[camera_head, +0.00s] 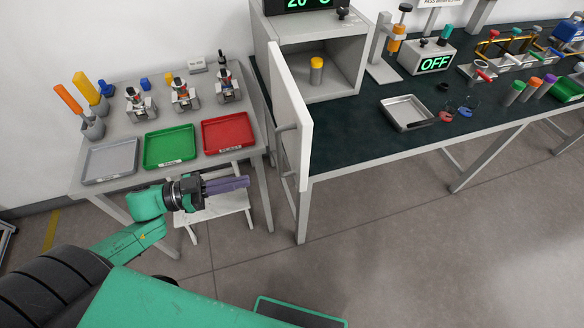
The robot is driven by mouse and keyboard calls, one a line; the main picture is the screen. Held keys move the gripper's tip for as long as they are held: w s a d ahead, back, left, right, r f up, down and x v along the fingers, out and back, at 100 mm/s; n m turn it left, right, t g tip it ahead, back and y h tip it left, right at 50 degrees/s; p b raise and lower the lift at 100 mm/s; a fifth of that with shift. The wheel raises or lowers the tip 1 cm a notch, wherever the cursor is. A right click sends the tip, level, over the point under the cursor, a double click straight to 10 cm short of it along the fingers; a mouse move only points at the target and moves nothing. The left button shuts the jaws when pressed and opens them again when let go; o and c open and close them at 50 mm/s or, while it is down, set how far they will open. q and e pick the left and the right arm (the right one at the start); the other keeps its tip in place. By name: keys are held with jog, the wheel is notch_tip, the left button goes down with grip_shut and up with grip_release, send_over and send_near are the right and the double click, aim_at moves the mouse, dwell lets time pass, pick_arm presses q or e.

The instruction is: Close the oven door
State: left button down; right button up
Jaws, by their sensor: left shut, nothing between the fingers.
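The oven (352,48) stands on the dark bench top, and its green display shows at the top edge. Its white door (295,110) stands wide open, swung out toward me from the left side. A handle (284,130) shows on the door's left face. A yellow-topped grey cylinder (317,72) stands inside the oven. My left gripper (242,183) is shut and empty, in front of the small table and left of the door's lower edge, apart from it. My right gripper is not in view.
The side table (102,147) on the left holds grey, green and red trays, small devices and a tool cup. The bench (340,130) to the right carries a metal tray and an "OFF" box (427,58). A low stool (222,204) stands behind my gripper. The floor ahead is clear.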

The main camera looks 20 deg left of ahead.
aim_at(300, 169)
pick_arm(q)
jog(key=p+x, duration=0.1)
jog(key=x, duration=0.9)
jog(key=shift+w+d+r+p, duration=0.15)
jog(key=shift+w+d+p, duration=0.1)
jog(key=shift+p, duration=0.15)
jog(key=shift+w+d, duration=0.3)
jog(key=shift+d, duration=0.25)
